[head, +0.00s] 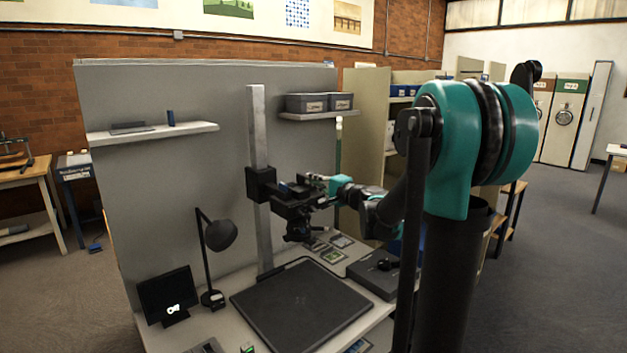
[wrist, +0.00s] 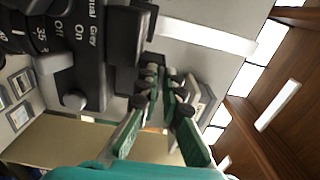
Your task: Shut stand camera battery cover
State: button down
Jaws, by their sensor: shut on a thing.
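The stand camera (head: 297,203) is a black camera on the copy stand's upright column, lens down over the dark baseboard. In the wrist view its black body with lettered dials (wrist: 75,45) fills the upper left. My gripper (head: 325,181) is at the camera's right side, level with its upper part. In the wrist view my gripper (wrist: 160,78) has its two green-padded fingers drawn close together at the camera's edge, shut on a small dark part that looks like the battery cover. The fingertips largely hide that part, and its hinge angle cannot be told.
The stand's column (head: 258,130) rises just left of the camera. The dark baseboard (head: 302,305) below is clear. A black desk lamp (head: 219,237) and small monitor (head: 166,295) stand left. A shelf with grey bins (head: 318,103) hangs behind. A dark grey box (head: 376,273) sits right.

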jog(key=shift+f, duration=0.1)
dwell(0.3)
jog(key=c, duration=1.7)
grip_release()
jog(key=v, duration=1.2)
